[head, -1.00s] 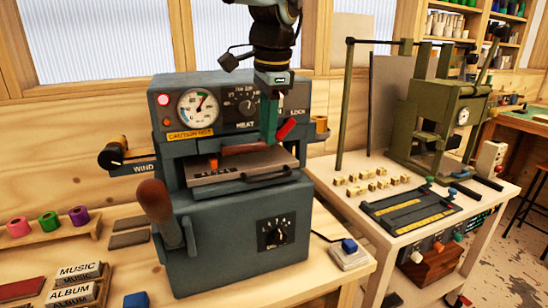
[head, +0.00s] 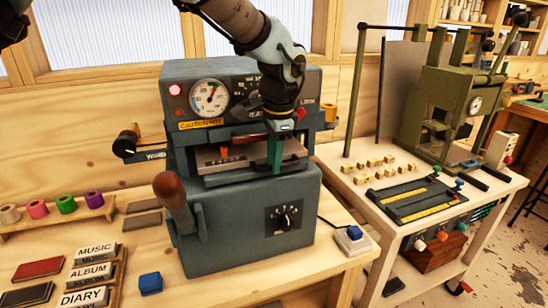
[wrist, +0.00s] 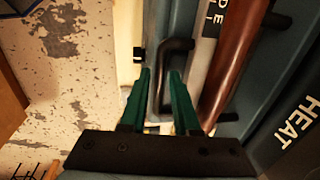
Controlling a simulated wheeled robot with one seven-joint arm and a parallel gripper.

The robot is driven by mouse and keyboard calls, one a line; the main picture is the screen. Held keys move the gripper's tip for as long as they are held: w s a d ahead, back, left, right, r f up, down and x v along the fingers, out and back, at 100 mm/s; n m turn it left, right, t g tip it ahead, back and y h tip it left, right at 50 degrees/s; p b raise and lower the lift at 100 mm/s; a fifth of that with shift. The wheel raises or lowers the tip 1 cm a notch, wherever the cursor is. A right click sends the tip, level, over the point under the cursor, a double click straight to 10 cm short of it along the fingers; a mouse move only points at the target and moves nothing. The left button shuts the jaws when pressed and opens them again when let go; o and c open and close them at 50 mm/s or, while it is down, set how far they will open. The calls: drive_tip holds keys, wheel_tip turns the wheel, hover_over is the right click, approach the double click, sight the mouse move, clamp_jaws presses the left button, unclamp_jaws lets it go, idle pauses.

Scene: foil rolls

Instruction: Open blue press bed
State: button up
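The blue press (head: 250,215) stands on the wooden bench. Its bed (head: 212,161), a grey plate under the heated head, sits in the front opening and shows partly behind my gripper. A black U-shaped handle (wrist: 180,44) is on the bed's front edge in the wrist view. My gripper (head: 275,170) points down in front of the bed's right part. In the wrist view its green fingers (wrist: 160,74) are apart, with the handle's bar showing between their tips. I cannot tell whether they touch it.
A brown-knobbed lever (head: 170,188) sticks out at the press's front left. A blue-button box (head: 350,238) lies on the bench to the right. Foil rolls (head: 65,204) and type blocks (head: 90,272) are at left. A green press (head: 440,110) stands on the right table.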

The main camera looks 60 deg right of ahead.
drive_tip(key=shift+c, duration=0.2)
clamp_jaws()
drive_tip(key=shift+r, duration=0.1)
idle(1.0)
